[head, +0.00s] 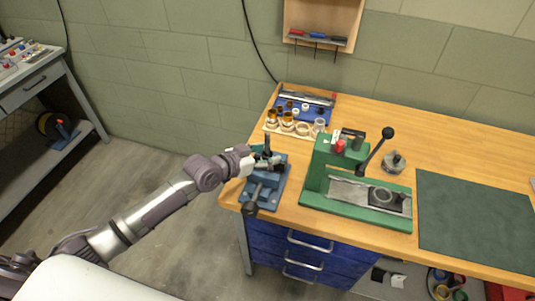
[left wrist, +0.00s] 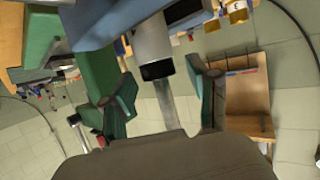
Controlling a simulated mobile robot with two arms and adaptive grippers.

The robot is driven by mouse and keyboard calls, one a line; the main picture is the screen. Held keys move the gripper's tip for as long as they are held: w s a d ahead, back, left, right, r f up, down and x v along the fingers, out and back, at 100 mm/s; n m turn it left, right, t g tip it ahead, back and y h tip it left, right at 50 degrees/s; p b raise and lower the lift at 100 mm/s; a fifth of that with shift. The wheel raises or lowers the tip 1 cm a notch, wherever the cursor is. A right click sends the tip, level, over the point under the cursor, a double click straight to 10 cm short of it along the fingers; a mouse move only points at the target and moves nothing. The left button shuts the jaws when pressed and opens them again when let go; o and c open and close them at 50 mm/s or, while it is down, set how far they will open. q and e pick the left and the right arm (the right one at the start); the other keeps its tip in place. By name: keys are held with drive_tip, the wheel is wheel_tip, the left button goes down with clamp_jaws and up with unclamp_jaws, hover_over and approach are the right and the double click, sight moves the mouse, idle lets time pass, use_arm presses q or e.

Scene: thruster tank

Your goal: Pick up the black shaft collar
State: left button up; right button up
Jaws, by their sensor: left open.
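A black shaft collar (left wrist: 157,70) shows in the left wrist view as a short black ring at the end of a pale cylinder (left wrist: 152,42). A grey shaft (left wrist: 167,104) runs on from it towards my palm. My left gripper (left wrist: 162,76) is open, with one finger on each side of the collar and shaft. I see gaps on both sides, and nothing is gripped. In the head view my left gripper (head: 257,161) is over the blue vise (head: 265,190) at the bench's left end. The collar cannot be made out there. My right gripper is not in view.
A green arbor press (head: 318,178) with a black-knobbed lever stands right of the vise. Behind the vise are a rack of jars (head: 288,126) and a blue tray (head: 312,104). A dark green mat (head: 475,220) lies clear at right.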

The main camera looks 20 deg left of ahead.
use_arm(q)
drive_tip(key=c, duration=1)
